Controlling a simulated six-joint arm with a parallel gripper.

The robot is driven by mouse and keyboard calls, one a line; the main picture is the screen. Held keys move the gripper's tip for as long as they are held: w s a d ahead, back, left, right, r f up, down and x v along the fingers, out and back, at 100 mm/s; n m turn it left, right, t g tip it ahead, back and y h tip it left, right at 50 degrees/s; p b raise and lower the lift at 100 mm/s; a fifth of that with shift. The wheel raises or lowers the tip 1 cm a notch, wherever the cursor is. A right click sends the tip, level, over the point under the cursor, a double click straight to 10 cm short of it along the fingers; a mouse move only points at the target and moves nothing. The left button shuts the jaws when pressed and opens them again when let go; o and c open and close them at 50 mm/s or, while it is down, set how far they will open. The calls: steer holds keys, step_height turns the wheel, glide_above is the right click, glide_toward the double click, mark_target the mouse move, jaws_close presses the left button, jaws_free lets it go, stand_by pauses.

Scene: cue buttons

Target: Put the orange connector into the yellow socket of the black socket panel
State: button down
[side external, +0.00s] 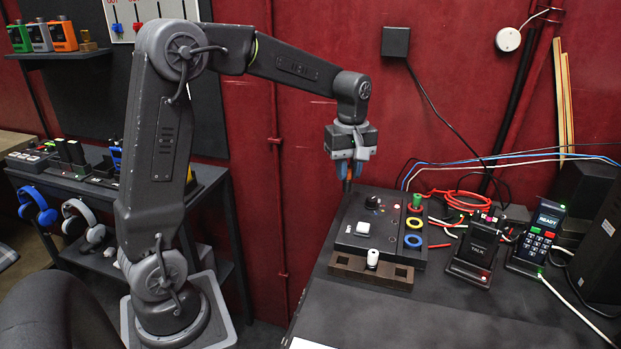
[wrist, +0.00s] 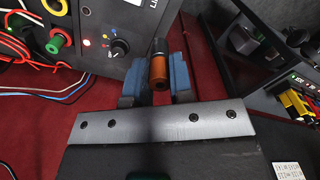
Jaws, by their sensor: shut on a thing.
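My gripper (side external: 350,172) is shut on the orange connector, high at the back left edge of the black socket panel (side external: 347,222). In the wrist view the orange connector (wrist: 159,72) sits between the blue fingers (wrist: 160,80), its dark tip pointing away from the gripper. The yellow socket (side external: 414,223) is a ring on the panel's right side, apart from the connector. It shows no plug in it.
A green connector (side external: 416,201) stands at the top socket, and the blue socket (side external: 412,241) is below the yellow one. A white connector (side external: 372,257) stands in a brown holder (side external: 395,276) in front. Red cables (side external: 458,200), a talk unit (side external: 478,245) and a keypad (side external: 541,232) lie right.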

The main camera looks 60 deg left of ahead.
steer(key=shift+w+d+f+m, duration=0.6)
steer(key=shift+w+d+f, duration=0.7)
steer(key=shift+w, duration=1.1)
steer(key=shift+w+d+f+m, duration=0.6)
steer(key=shift+w+d+f, duration=0.65)
steer(key=shift+w, duration=1.1)
steer(key=shift+w+d+f+m, duration=0.6)
steer(key=shift+w+d+f, duration=0.4)
steer(key=shift+w+d, duration=1)
steer(key=shift+w+a+f, duration=0.15)
steer(key=shift+f, duration=0.4)
steer(key=shift+w+a+f, duration=0.1)
steer(key=shift+a+f, duration=0.05)
steer(key=shift+f, duration=0.4)
steer(key=shift+w+a+f, duration=0.15)
steer(key=shift+f, duration=0.4)
steer(key=c, duration=0.9)
jaws_free()
steer(key=shift+o, duration=0.6)
steer(key=shift+r, duration=0.1)
step_height(320, 180, up, 7)
